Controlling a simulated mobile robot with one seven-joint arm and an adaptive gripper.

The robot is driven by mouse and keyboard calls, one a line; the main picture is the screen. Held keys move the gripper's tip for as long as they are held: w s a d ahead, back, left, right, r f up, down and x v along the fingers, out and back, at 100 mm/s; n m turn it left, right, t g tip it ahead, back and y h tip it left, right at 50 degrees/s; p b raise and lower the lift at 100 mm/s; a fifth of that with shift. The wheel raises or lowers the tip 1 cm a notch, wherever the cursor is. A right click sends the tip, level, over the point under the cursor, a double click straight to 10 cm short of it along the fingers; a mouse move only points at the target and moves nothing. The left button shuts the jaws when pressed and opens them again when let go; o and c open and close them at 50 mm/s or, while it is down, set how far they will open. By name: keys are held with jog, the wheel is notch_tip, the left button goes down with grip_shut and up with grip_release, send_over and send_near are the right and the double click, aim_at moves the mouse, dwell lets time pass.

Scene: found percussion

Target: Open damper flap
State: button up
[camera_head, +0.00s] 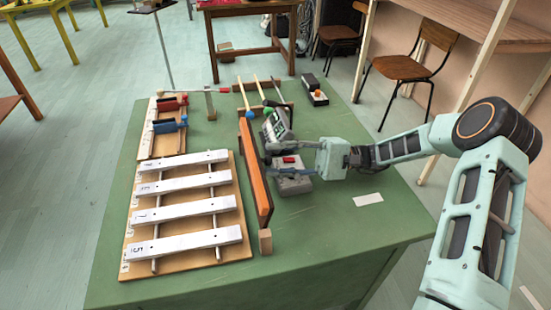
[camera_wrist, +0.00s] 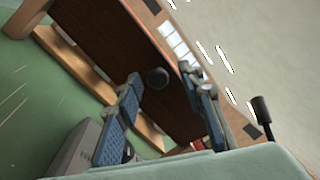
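The damper flap seems to be the upright orange-brown panel (camera_head: 256,180) beside the white bars. In the wrist view its brown face (camera_wrist: 110,45) fills the upper middle, with a round dark knob (camera_wrist: 157,77) on it. The panel stands upright. My gripper (camera_head: 268,150) is at the panel's right side in the head view. In the wrist view my gripper (camera_wrist: 168,95) is open, with one finger on each side of the knob in the picture. I cannot tell whether either finger touches the knob or panel. The knob is not clearly visible in the head view.
White numbered bars (camera_head: 183,206) lie on a wooden board left of the panel. A grey box with a red part (camera_head: 292,182) sits below my gripper. Mallets (camera_head: 259,91) and a small black box (camera_head: 312,88) are at the back. The table's right front is mostly clear, except a white card (camera_head: 368,199).

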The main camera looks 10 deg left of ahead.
jog(key=v, duration=1.1)
jog(key=shift+w+d, duration=0.1)
jog(key=shift+d, duration=0.15)
jog(key=shift+a, duration=0.1)
